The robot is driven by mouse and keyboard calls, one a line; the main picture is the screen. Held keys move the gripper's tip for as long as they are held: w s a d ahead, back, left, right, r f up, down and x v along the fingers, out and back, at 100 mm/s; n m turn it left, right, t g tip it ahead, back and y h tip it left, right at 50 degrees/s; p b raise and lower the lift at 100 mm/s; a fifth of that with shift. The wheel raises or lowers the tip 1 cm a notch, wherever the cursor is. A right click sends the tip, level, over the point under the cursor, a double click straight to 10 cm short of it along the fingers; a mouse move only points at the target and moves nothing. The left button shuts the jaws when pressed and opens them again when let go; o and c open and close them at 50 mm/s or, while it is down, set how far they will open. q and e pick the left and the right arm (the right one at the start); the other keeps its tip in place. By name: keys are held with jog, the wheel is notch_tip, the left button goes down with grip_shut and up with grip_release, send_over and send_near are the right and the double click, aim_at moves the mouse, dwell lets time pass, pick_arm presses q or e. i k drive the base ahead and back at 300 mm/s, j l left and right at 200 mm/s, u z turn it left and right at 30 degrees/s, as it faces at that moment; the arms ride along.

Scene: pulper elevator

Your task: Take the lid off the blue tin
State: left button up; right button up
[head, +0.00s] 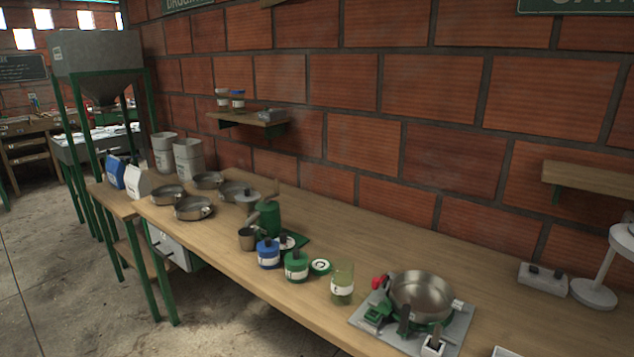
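The blue tin (268,257) stands upright on the long wooden workbench (372,225), near its front edge and about the middle of the head view. It has a white label on its front, and a blue top with a small dark knob sits on it. A similar green tin (296,269) stands just to its right, also with a knobbed top. Neither of my grippers is in view, so nothing shows near the blue tin.
A dark mug (247,239) and a green pot-like device (269,219) stand close behind and left of the blue tin. A round green-and-white disc (320,266), a greenish glass jar (342,284) and a burner with a steel pan (421,294) stand to the right.

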aim_at(268, 244)
jog(key=i+j+z, duration=0.2)
jog(key=j+z, duration=0.25)
jog(key=j, duration=0.5)
jog(key=j+z, duration=0.4)
jog(key=j, duration=0.6)
